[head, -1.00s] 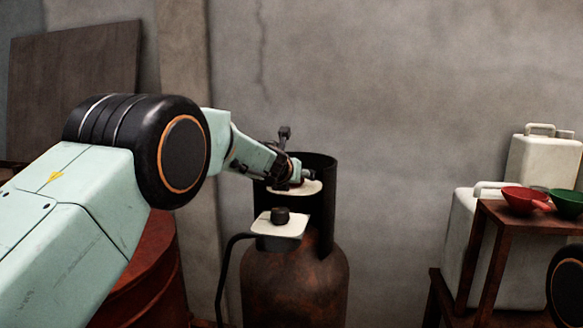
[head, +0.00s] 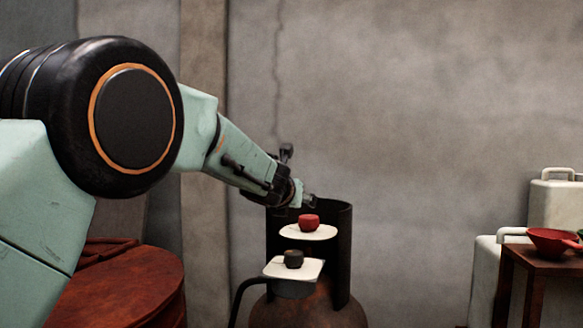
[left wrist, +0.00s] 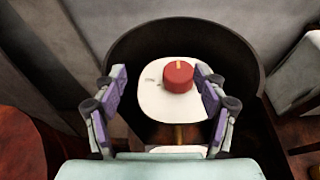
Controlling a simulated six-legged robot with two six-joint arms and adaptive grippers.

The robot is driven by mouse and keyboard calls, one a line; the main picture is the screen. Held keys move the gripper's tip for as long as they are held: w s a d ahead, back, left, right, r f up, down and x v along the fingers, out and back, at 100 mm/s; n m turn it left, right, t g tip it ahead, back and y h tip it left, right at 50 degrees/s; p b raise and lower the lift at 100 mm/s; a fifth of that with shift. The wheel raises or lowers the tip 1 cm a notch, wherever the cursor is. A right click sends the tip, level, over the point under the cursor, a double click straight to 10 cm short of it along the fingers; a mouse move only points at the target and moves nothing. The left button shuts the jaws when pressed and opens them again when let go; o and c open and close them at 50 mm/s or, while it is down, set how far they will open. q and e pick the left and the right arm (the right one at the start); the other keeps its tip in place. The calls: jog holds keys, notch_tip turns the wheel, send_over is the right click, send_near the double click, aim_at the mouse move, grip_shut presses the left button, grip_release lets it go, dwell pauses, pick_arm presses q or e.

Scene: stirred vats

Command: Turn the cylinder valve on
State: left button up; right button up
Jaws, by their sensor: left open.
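The rusty brown cylinder (head: 308,306) stands before the wall with a dark open collar (head: 340,240) around its top. A red valve knob (head: 309,222) sits on a white plate (head: 290,232) at the collar. In the left wrist view the red knob (left wrist: 178,76) shows a pale mark on its top. My left gripper (head: 303,194) is open and empty, just above and left of the knob in the head view. In the left wrist view my left gripper (left wrist: 160,74) has its fingers spread apart, with the knob nearer the right finger. My right gripper is out of view.
A dark knob (head: 293,259) sits on a lower white plate (head: 278,269), with a black hose (head: 240,292) at its left. A red-brown drum (head: 125,285) stands left. A wooden stand (head: 540,262) with a red funnel (head: 552,240) and white cans (head: 556,203) stand right.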

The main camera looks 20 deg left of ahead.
pick_arm(q)
jog(key=w+a+r+n+y+p, duration=0.1)
jog(key=w+r+n+y+p, duration=0.2)
jog(key=r+p, duration=0.5)
jog(key=shift+w+a+r+y, duration=0.2)
jog(key=shift+w+a+y, duration=0.05)
jog(key=shift+w+y, duration=0.4)
jog(key=shift+w+f, duration=0.1)
jog(key=shift+w, duration=0.05)
